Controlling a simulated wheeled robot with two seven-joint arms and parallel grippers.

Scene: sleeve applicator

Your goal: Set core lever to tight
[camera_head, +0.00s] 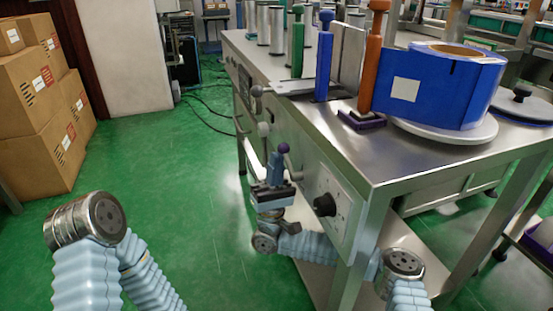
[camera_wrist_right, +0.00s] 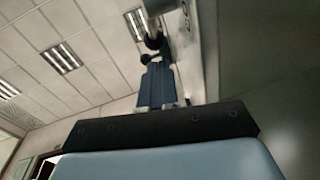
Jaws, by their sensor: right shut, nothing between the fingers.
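Several levers with ball ends stick out from the side of the steel machine (camera_head: 390,170). One has a grey ball (camera_head: 257,90), another a grey ball (camera_head: 263,130) just below, and a purple ball (camera_head: 284,148) shows at the tips of my right gripper. I cannot tell which is the core lever, nor read its setting. My right gripper (camera_head: 277,160) is shut and empty, pointing up beside the machine's side panel. In the right wrist view, its blue fingers (camera_wrist_right: 158,82) are together, with dark ball ends (camera_wrist_right: 152,42) beyond the tips. My left gripper is not in view.
A black knob (camera_head: 325,204) sits on the panel close to my right forearm. On the machine top stand a blue roll (camera_head: 450,85), an orange handle (camera_head: 373,55) and a blue handle (camera_head: 323,60). Cartons (camera_head: 40,110) are stacked at left. The green floor between is free.

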